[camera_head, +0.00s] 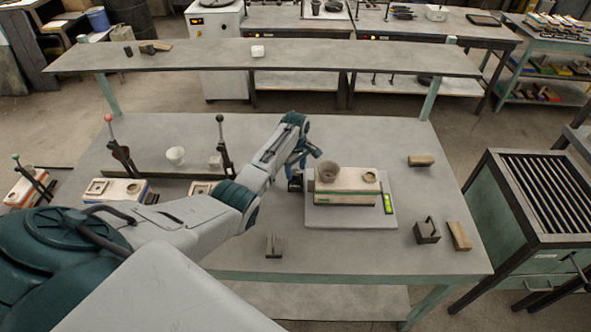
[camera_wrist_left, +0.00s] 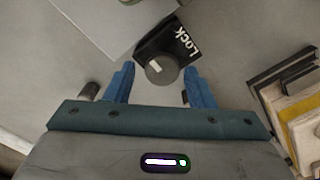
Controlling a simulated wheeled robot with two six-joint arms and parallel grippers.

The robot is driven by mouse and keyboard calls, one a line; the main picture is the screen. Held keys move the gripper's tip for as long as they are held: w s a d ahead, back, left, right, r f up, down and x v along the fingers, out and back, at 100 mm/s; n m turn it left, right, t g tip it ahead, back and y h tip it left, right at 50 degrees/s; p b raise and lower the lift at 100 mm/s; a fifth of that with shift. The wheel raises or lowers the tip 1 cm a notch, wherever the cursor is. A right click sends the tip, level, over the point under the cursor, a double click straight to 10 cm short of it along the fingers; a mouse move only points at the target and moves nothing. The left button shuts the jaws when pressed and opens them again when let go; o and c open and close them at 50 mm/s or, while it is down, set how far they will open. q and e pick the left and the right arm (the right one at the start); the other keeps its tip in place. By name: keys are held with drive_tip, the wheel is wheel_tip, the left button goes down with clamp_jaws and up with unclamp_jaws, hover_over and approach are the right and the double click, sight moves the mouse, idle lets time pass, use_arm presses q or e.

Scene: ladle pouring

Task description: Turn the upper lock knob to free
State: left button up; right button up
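A black lock block (camera_wrist_left: 182,42) with the white word LOCK shows ahead of my left gripper in the left wrist view. A round dark grey knob (camera_wrist_left: 161,71) with a pale pointer mark sits on its near end. My left gripper (camera_wrist_left: 158,78) is open, with one blue finger on each side of the knob. I cannot tell whether either finger touches it. In the head view my left gripper (camera_head: 299,163) is beside the plate at the middle of the table, and the dark lock block (camera_head: 294,186) is partly hidden below it. My right gripper is not in view.
A cream mold (camera_head: 345,195) with a cup (camera_head: 327,172) on top stands on a grey plate (camera_head: 350,222) just right of my left gripper. The table's front middle is mostly clear.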

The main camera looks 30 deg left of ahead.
sight(296, 172)
use_arm(q)
drive_tip(key=shift+o, duration=0.3)
drive_tip(key=shift+s+f, duration=0.1)
wheel_tip(296, 172, up, 11)
drive_tip(key=b, duration=0.3)
drive_tip(key=shift+f, duration=0.1)
idle(0.4)
